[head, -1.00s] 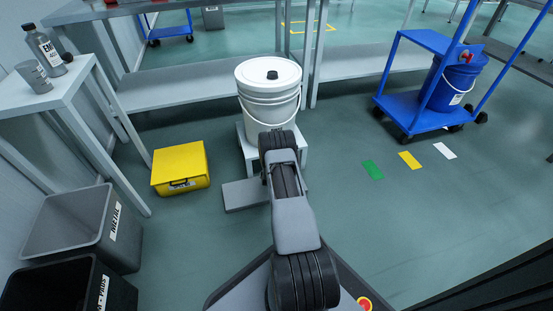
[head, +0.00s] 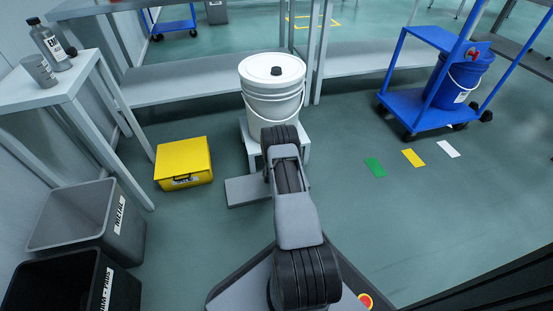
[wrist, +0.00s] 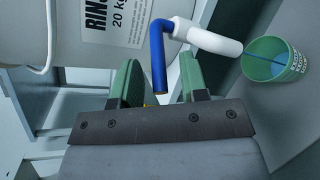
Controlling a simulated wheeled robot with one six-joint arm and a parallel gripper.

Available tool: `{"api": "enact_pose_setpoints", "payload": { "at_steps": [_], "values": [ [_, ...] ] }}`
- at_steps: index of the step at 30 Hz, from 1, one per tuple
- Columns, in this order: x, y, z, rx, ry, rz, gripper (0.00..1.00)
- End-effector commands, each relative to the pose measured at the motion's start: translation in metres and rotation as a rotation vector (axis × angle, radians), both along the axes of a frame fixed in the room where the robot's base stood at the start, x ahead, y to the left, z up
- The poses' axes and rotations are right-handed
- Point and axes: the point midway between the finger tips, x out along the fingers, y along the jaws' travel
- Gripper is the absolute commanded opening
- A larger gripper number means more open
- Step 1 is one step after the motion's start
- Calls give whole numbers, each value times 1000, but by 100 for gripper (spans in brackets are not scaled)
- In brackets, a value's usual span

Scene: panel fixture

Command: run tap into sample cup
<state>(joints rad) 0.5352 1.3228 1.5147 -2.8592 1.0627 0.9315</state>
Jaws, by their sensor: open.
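The white bucket (head: 272,98) stands on a small white stand in the head view. Its labelled side (wrist: 90,35) fills the upper left of the wrist view. The tap has a white body (wrist: 208,38) and a blue bent arm (wrist: 157,50) with an orange-brown end. A green cup (wrist: 275,62) is at the right of the wrist view, apart from the fingers; a thin blue line shows inside it, and I cannot tell what it is. My gripper (wrist: 160,80) is open, with the blue arm's end between its green fingers, no clear contact visible. The head view hides the gripper and cup.
A yellow case (head: 183,162) and a grey floor plate (head: 247,190) lie near the stand. Two bins (head: 85,225) are at left, below a table (head: 50,95) with a bottle and a grey cup. A blue cart (head: 410,105) stands right; the right floor is mostly clear.

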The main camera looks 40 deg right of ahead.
Motion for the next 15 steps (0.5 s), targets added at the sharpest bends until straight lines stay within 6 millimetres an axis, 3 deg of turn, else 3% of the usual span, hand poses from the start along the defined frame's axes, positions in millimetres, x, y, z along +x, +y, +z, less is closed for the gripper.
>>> {"api": "enact_pose_setpoints", "payload": {
  "at_steps": [15],
  "values": [
    [-68, 68, 25, 1, 1, 0, 40]
  ]
}}
